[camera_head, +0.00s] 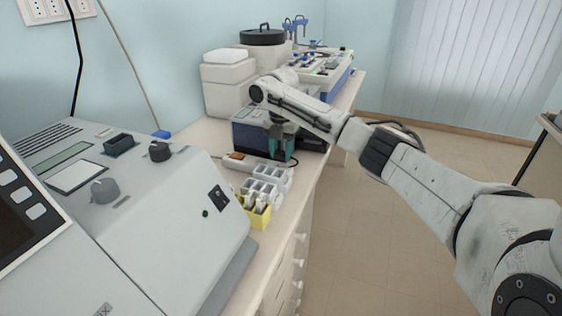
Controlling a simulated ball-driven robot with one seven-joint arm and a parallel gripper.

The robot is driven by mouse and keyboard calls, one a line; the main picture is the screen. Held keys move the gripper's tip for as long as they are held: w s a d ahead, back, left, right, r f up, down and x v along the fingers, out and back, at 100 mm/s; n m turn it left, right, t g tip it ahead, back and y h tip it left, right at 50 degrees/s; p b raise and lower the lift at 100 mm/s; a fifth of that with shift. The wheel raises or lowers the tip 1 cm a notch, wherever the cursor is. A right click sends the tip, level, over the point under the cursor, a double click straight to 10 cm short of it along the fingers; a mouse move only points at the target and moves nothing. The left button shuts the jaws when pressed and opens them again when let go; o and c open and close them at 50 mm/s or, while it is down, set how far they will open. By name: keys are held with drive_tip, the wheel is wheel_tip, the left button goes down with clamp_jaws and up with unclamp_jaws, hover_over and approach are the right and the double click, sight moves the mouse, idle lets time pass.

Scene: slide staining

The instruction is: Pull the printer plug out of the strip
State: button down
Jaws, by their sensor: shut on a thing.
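My gripper (282,155) reaches down from my arm to the counter, its teal fingers pointing downward. It is shut on the printer plug, which is too small and too covered by the fingers to make out. The white power strip (230,164) lies on the counter with an orange switch (236,156) near its left end. The fingers are at the right part of the strip and hide it there. I cannot tell whether the plug is seated in the strip or clear of it. A dark box-shaped device (249,138), perhaps the printer, stands just behind the gripper.
Grey slotted trays (266,182) and a yellow holder (257,217) stand in front of the strip. A large grey machine (150,210) fills the left foreground. White containers (228,85) stand behind. The counter's right edge is close to the gripper; open floor lies beyond.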

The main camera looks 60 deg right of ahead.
sight(281, 152)
drive_tip(key=shift+r+p, duration=1.4)
drive_tip(key=shift+r, duration=0.25)
